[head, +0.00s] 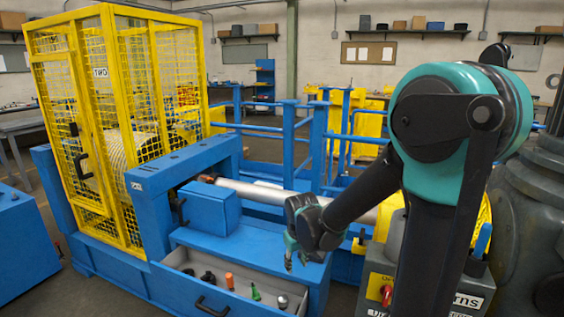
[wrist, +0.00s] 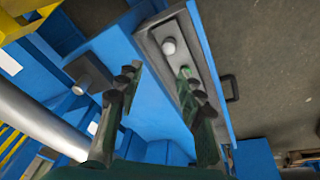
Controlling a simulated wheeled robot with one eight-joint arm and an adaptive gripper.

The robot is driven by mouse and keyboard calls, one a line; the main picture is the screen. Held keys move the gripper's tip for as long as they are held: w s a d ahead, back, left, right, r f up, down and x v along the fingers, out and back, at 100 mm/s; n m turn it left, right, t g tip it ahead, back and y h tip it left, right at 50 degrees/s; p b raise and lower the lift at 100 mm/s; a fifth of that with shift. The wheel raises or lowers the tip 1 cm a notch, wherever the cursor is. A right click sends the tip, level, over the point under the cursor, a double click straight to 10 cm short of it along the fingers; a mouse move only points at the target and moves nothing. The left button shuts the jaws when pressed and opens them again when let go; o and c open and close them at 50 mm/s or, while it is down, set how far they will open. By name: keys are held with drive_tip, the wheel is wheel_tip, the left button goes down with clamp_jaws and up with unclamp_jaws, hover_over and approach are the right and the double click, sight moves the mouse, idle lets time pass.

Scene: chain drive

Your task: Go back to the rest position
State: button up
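My gripper (head: 295,260) hangs at the end of my arm, above and beside the right end of an open drawer (head: 216,292) in the blue machine. In the wrist view its two dark green fingers (wrist: 158,88) stand apart with nothing between them. My arm reaches down and to the left from a teal joint at the right of the head view. No held object shows.
The drawer holds dark items, an orange item (head: 229,280), a green bottle (head: 255,292) and a silver item (head: 283,301). A yellow mesh cage (head: 140,120) stands left. A metal roller (head: 255,190) lies behind. A grey control box (head: 425,280) stands near my arm.

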drive_tip(key=s+d+f+m+t, duration=0.1)
drive_tip(key=s+d+m, duration=0.4)
drive_tip(key=s+d, duration=0.8)
drive_tip(key=shift+d+f+m, duration=0.25)
drive_tip(key=shift+d+m, duration=0.05)
drive_tip(key=shift+d, duration=0.4)
drive_tip(key=shift+d, duration=0.1)
